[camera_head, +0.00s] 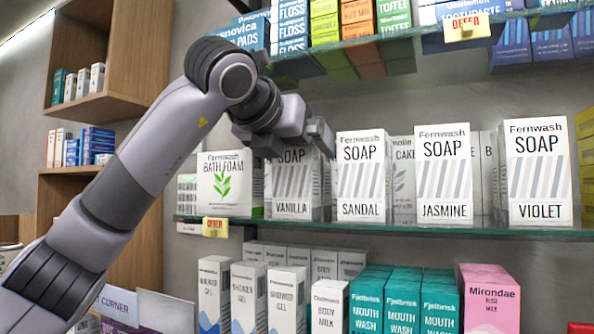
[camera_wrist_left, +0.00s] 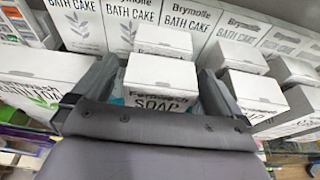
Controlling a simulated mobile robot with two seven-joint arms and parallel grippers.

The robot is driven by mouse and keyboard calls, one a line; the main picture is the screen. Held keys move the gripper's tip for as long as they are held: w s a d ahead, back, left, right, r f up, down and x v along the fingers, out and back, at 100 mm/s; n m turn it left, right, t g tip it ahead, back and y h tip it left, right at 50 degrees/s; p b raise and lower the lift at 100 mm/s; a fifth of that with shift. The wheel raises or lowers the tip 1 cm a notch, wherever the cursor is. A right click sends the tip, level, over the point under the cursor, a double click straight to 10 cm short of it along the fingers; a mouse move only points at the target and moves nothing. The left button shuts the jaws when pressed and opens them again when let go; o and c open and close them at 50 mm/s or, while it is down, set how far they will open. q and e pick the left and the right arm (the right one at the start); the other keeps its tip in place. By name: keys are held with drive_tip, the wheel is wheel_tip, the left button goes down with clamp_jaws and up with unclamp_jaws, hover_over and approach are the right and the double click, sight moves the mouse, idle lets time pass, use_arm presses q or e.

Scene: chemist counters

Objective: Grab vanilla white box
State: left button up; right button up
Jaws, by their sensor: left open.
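The vanilla white box (camera_head: 291,200) is a white Fernwash soap carton with grey stripes, upright on the middle shelf between the bath foam box and the sandal soap. My left gripper (camera_head: 294,141) is at its upper part and hides some of its top. In the left wrist view the open left gripper (camera_wrist_left: 156,88) has one finger on each side of a white soap box (camera_wrist_left: 160,72), whose lower front is hidden by the gripper body. Contact with the fingers cannot be told. My right gripper is not in view.
The sandal soap (camera_head: 361,185) stands close to the right, the bath foam box (camera_head: 226,182) close to the left. Another white box (camera_wrist_left: 163,41) is behind. The upper shelf (camera_head: 425,43) with cartons overhangs; the middle shelf's glass edge (camera_head: 400,229) runs below.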

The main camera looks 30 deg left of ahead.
use_arm(q)
drive_tip(key=shift+w, duration=0.2)
drive_tip(key=c, duration=0.9)
drive_tip(key=shift+c, duration=1)
drive_tip(key=shift+s, duration=0.1)
